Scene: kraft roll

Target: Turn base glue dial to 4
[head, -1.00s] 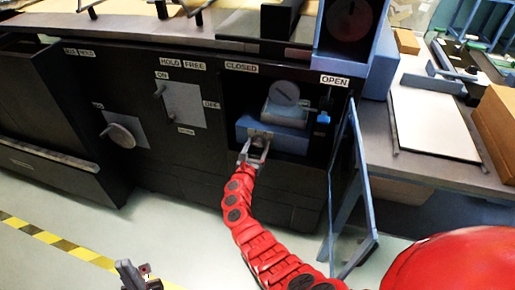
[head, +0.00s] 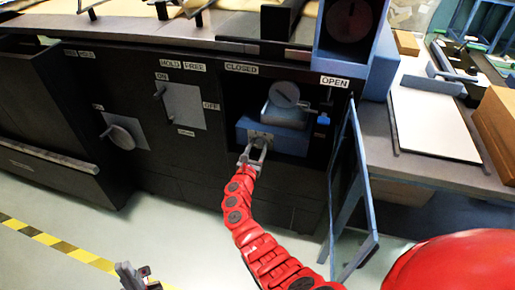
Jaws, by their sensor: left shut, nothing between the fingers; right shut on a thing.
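A blue glue unit (head: 291,138) stands in the open compartment between the CLOSED and OPEN labels. A small grey dial (head: 259,138) is on its lower front face; its numbers are too small to read. A round grey disc with a dark slot (head: 284,95) is above it, on a grey-blue cylinder. My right gripper (head: 256,151), on the red arm, is shut on the dial, and its fingers partly hide it. My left gripper (head: 134,274) is shut and empty, low at the left above the floor, far from the unit.
The compartment's glass door (head: 362,245) stands open to the right of my arm. A side table with a white board (head: 433,122) is at the right.

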